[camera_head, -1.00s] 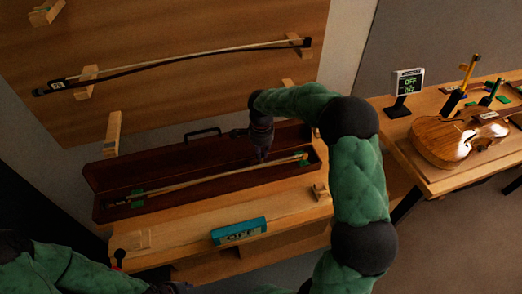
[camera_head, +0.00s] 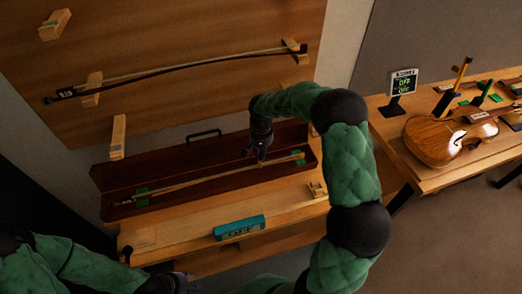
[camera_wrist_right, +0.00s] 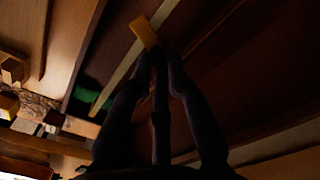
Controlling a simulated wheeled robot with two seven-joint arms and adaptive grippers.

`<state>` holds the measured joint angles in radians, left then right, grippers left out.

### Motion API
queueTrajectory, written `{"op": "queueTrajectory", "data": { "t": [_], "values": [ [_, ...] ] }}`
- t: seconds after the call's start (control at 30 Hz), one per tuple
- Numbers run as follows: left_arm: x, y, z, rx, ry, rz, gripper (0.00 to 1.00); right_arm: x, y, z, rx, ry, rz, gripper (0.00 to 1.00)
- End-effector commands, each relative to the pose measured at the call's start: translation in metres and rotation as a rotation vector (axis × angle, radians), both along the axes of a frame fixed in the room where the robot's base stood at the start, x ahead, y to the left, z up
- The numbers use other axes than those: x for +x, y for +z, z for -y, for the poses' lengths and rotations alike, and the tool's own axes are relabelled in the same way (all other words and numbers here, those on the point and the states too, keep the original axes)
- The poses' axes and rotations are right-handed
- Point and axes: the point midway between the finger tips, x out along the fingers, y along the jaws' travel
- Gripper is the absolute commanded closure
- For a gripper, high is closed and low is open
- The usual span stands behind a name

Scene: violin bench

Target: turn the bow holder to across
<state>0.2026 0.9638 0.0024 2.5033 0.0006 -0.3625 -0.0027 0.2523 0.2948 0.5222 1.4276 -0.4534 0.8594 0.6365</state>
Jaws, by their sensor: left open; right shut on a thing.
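The open dark-red bow case (camera_head: 98,178) lies on the wooden bench, with a bow (camera_head: 205,181) inside it. The holder lies at an angle over the pale bow stick (camera_wrist_right: 118,80), roughly crosswise. The fingertips partly hide the holder's near end. My left gripper (camera_head: 178,284) is low at the bottom edge, away from the case, and partly cut off.
A second bow (camera_head: 200,66) hangs on wooden pegs on the back board. A teal box (camera_head: 239,228) and a small wooden block (camera_head: 317,189) sit on the bench front. A violin (camera_head: 437,142) and small sign (camera_head: 403,81) stand on the right table.

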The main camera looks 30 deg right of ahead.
Motion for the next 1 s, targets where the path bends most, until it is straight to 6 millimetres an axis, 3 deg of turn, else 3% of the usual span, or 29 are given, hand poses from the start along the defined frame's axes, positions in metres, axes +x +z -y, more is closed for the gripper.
{"op": "queueTrajectory", "data": {
  "t": [0.4,1.0],
  "values": [
    [0.0,0.015,0.0,0.0,0.0,0.0,0.58,0.001,0.001,0.002,0.0,0.285,0.001,1.0],
    [0.0,0.018,0.0,0.0,0.0,0.0,0.58,0.001,0.001,0.002,-0.001,0.378,0.002,1.0]
  ]
}}
